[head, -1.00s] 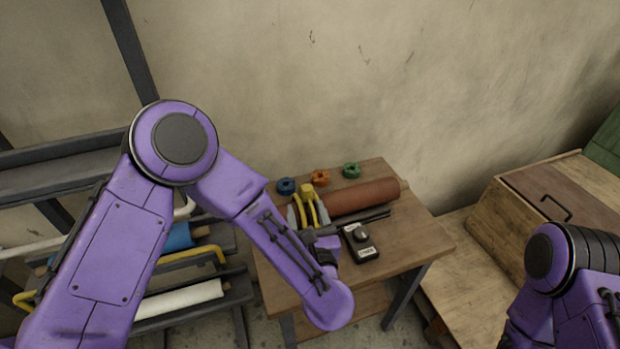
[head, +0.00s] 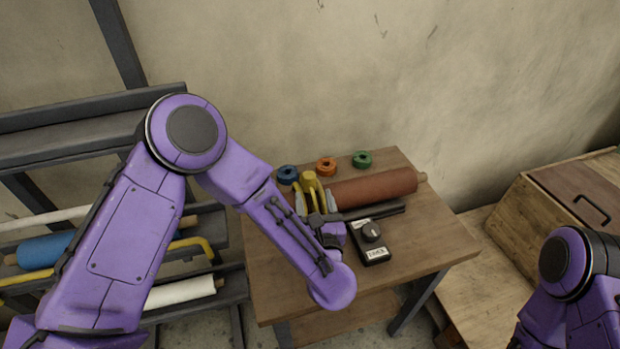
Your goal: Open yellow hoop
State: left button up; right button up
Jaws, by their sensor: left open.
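A yellow curved piece (head: 311,184) stands on the table at the left end of a red-brown roll. Yellow bent bars also show on the rack at the left, one at the upper right (head: 197,243) and one at the far left (head: 27,277). I cannot tell from the picture which is the hoop. My left gripper (head: 315,206) is open over the table, close to the yellow piece. My own forearm and wrist partly hide its fingers, and I cannot tell if they touch it. My right gripper is out of view; only part of that arm shows.
The table (head: 420,255) holds the red-brown roll (head: 372,188), blue (head: 287,173), orange (head: 326,166) and green (head: 362,159) rings, a dark bar (head: 375,211) and a black timer (head: 372,250). The rack holds blue (head: 45,248) and white (head: 180,292) rolls. A wooden box (head: 530,220) stands right.

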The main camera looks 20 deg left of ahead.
aim_at(310, 181)
pick_arm(q)
jog(key=p+x, duration=0.2)
jog(key=x, duration=0.5)
jog(key=shift+a+r, duration=0.15)
jog(key=shift+w+a, duration=0.15)
jog(key=shift+w, duration=0.3)
grip_shut()
